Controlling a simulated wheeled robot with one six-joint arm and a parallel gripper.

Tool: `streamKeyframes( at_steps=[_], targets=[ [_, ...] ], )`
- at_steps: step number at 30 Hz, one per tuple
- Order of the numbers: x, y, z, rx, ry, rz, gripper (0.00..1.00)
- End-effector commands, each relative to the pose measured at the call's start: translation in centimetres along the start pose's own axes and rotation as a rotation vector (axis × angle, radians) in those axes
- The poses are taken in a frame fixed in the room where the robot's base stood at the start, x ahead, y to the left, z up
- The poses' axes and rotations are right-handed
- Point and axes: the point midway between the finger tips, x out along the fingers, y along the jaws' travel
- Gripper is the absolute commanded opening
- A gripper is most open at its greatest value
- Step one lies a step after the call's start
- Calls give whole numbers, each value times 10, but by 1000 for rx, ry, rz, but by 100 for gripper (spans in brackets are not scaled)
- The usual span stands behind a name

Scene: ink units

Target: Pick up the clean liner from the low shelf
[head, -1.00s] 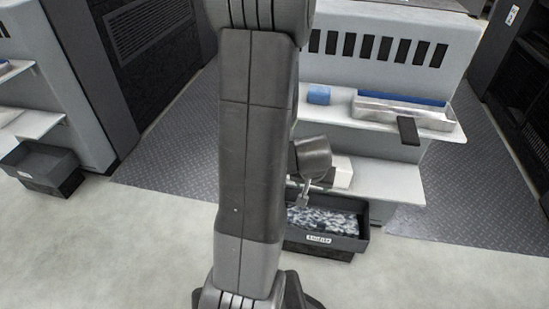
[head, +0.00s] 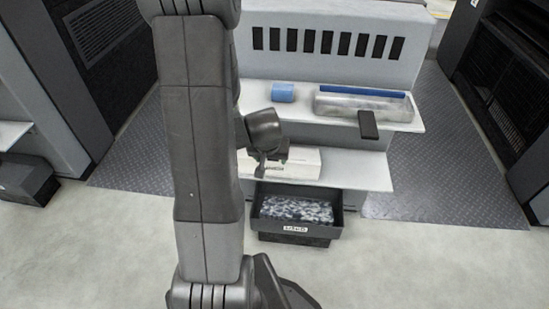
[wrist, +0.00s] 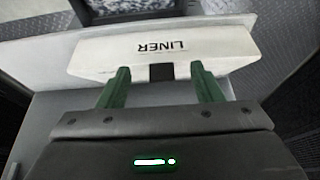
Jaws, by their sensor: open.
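The clean liner is a white box-like block (wrist: 210,50) marked "LINER" in the wrist view. It lies on the low shelf (wrist: 62,72), and in the head view the white liner (head: 306,163) sits on the lower shelf (head: 358,172), partly hidden by my arm. My gripper (wrist: 159,72) is open, its two green fingers spread and their tips at the liner's near edge. I cannot tell whether they touch it. In the head view my gripper (head: 268,158) is beside the liner's left part, mostly hidden by my wrist.
A black bin (head: 288,238) with crumpled grey-and-white material stands below the shelf. The upper shelf (head: 330,122) holds a blue block (head: 283,92) and a clear tray (head: 350,104) with a blue strip. A dark flat piece (head: 368,124) juts from its front edge. Floor at the right is clear.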

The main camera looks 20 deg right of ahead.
Motion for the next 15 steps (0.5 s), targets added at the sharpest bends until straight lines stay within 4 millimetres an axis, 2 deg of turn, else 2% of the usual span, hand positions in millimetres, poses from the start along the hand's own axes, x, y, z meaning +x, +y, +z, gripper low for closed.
streamKeyframes(
  at_steps=[7,13,15],
  targets=[
    [4,0,-12,-1,0,0,60],
    [12,0,-36,0,-1,0,60],
    [32,0,-32,0,-2,1,60]
  ],
)
